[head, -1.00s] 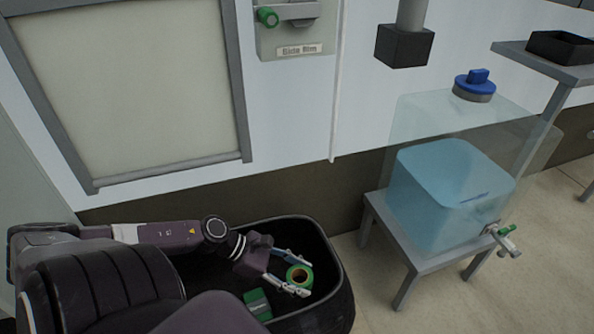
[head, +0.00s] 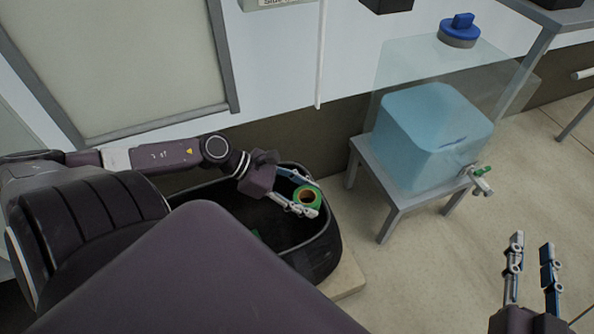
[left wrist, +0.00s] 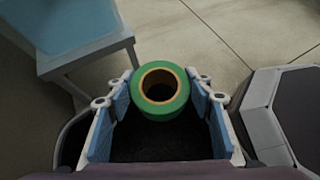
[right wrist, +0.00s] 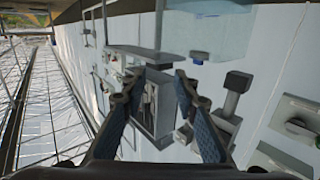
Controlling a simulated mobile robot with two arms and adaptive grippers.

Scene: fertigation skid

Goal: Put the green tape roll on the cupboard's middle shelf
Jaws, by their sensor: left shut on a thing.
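The green tape roll (head: 307,196) is held between the fingertips of my left gripper (head: 303,196), above the dark bin. In the left wrist view the roll (left wrist: 160,107) sits between both fingers, its brown core facing up. My left gripper (left wrist: 160,100) is shut on it. My right gripper (head: 531,250) is at the lower right of the head view, over the floor, with its fingers apart and nothing between them. It also shows open and empty in the right wrist view (right wrist: 158,85). I cannot make out the cupboard's middle shelf for certain in any view.
The black bin (head: 322,250) stands below my left gripper, with a bit of green inside. A translucent tank (head: 440,125) with a blue cap (head: 460,28) stands on a grey stand (head: 395,205) to the right. A grey-framed panel (head: 130,60) is on the wall. The floor at right is clear.

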